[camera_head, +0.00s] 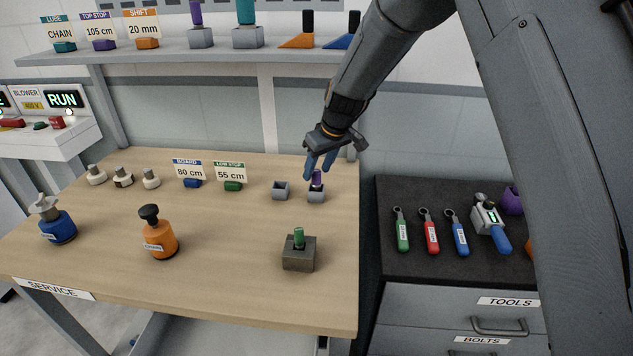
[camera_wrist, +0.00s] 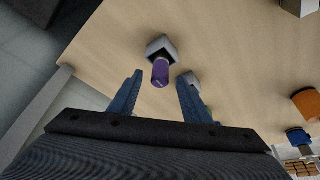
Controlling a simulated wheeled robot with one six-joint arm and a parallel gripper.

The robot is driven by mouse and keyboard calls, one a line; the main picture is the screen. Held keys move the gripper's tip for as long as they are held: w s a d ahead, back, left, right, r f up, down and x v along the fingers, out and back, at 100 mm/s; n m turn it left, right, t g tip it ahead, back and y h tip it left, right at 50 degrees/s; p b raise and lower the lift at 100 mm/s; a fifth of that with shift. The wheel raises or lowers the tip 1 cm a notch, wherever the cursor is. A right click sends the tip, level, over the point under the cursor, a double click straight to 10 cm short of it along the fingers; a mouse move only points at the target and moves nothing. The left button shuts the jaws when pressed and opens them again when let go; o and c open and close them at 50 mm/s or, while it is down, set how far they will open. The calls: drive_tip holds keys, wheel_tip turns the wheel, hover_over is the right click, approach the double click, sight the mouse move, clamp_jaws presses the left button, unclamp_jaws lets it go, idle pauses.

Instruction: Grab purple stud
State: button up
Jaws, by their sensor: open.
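The purple stud (camera_head: 317,178) stands upright in a small grey holder (camera_head: 316,196) near the right edge of the wooden table. It also shows in the wrist view (camera_wrist: 160,72), rising from its holder (camera_wrist: 161,46), in line with the space between my fingers. My gripper (camera_head: 319,165) is open, with its blue fingers just above and around the stud's top in the head view. In the wrist view my gripper (camera_wrist: 158,95) is empty, and I cannot tell whether a finger touches the stud.
An empty-looking grey holder (camera_head: 281,190) stands just left of the stud's holder. A dark block with a green stud (camera_head: 299,239) sits nearer the front. An orange bottle (camera_head: 159,238) stands further left. A shelf (camera_head: 200,53) runs above the table. A dark tool cabinet (camera_head: 430,265) stands to the right.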

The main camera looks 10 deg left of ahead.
drive_tip(key=shift+x, duration=1.15)
drive_tip(key=c, duration=1.1)
clamp_jaws()
drive_tip(key=shift+r+p, duration=0.1)
drive_tip(key=shift+p, duration=0.2)
